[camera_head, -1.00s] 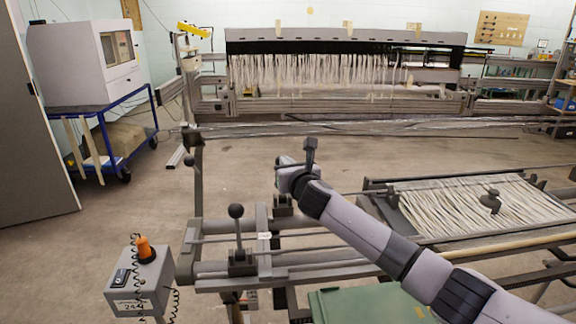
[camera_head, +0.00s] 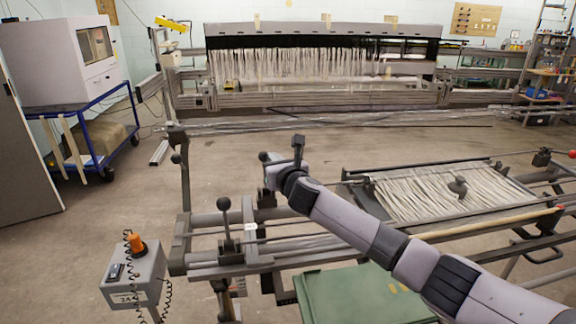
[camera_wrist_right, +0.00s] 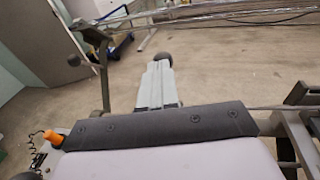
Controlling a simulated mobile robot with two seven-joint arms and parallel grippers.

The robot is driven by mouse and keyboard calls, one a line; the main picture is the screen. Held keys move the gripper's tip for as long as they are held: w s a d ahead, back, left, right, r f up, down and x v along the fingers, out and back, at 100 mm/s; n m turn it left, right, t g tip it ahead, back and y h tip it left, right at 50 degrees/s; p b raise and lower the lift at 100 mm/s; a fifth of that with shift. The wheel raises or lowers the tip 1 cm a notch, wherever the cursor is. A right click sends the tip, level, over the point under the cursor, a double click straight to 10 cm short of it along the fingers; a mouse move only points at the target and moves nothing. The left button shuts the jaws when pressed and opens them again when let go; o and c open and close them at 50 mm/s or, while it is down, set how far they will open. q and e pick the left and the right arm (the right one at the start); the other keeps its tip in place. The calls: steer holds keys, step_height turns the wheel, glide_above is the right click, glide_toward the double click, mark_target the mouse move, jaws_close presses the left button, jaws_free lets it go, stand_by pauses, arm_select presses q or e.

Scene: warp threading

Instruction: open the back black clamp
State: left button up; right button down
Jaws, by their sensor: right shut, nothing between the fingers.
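The back black clamp's ball knob (camera_head: 264,156) shows just beside the tip of my right gripper (camera_head: 271,176), and its dark base (camera_head: 266,199) sits on the frame below. Its lever is mostly hidden by my gripper. The front black clamp (camera_head: 229,240) stands nearer, its lever upright with a ball knob on top. In the right wrist view my right gripper (camera_wrist_right: 158,66) is shut and empty, with the dark ball (camera_wrist_right: 163,58) right at its fingertips. I cannot tell whether they touch. My left gripper is not in view.
A grey control box (camera_head: 133,273) with an orange knob stands at the lower left. A large loom (camera_head: 320,70) stands at the back, beyond open floor.

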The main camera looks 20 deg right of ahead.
steer(key=s+r, duration=0.3)
steer(key=s, duration=0.6)
steer(key=shift+p, duration=0.4)
steer(key=shift+d+f, duration=0.1)
